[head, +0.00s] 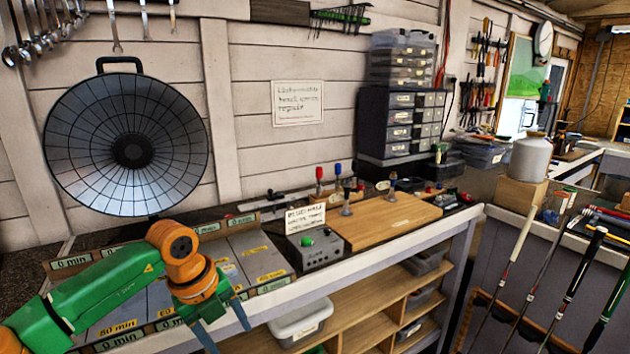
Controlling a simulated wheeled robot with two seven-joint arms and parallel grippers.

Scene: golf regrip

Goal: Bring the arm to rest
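My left arm, green with orange joints, comes in from the lower left. My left gripper (227,335) hangs low over the front edge of the workbench (380,246), with its two blue-grey fingers apart and nothing seen between them. It is to the left of and in front of a grey box with a green button (316,250). A grey board with yellow time labels (228,255) lies under and behind my arm, partly hidden by it. My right gripper is not in view. Several golf clubs (510,240) lean in a rack at the right.
A wooden board (385,220) with small upright tools lies right of the button box. A large dark round dish (130,145) stands against the wall. Drawer units (400,122) stand at the back. Shelves with bins (302,322) are below the bench. A white container (530,158) stands right.

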